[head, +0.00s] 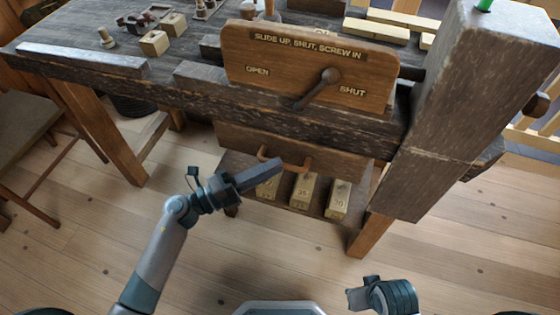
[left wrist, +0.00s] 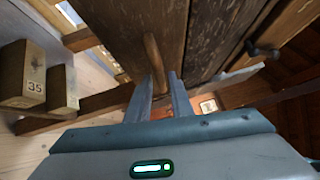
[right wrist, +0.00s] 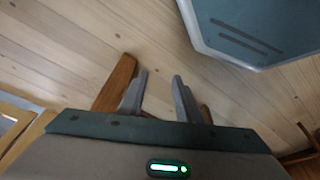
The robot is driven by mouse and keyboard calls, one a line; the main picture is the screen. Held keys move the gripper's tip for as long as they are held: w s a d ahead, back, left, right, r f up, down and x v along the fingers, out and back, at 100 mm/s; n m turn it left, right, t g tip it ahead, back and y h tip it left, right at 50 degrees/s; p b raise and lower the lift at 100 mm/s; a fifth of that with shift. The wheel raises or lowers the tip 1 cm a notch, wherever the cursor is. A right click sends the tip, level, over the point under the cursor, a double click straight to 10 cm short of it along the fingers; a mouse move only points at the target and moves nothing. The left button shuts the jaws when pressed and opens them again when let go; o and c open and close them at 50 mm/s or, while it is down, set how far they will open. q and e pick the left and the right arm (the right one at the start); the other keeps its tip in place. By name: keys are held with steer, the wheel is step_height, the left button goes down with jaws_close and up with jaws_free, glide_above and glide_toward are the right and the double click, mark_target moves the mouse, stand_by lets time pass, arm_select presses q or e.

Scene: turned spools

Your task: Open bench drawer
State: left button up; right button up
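The bench drawer (head: 345,163) is under the front of the dark workbench, below the sign board. Its front looks close in to the bench. Its reddish-brown bow handle (head: 304,166) sticks out from the front, and it also shows in the left wrist view (left wrist: 155,62). My left gripper (head: 278,168) is at the handle and covers part of it in the head view. In the left wrist view its fingers (left wrist: 160,88) are apart, with the handle's bar at the gap between the tips. My right gripper (right wrist: 160,90) is open and empty over the floor, away from the bench.
A sign board (head: 300,66) with a dark lever hangs above the drawer. A thick post (head: 445,120) stands at the right. Numbered wooden blocks (head: 303,190) sit on a low shelf below the drawer. The floor in front is clear.

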arm_select(q)
steer(key=shift+x, duration=1)
steer(key=shift+w+d, duration=0.2)
steer(key=shift+d, duration=0.2)
arm_select(e)
steer(key=shift+f, duration=0.55)
arm_select(q)
jaws_close()
steer(key=shift+s, duration=0.1)
arm_select(e)
steer(key=shift+r, duration=0.1)
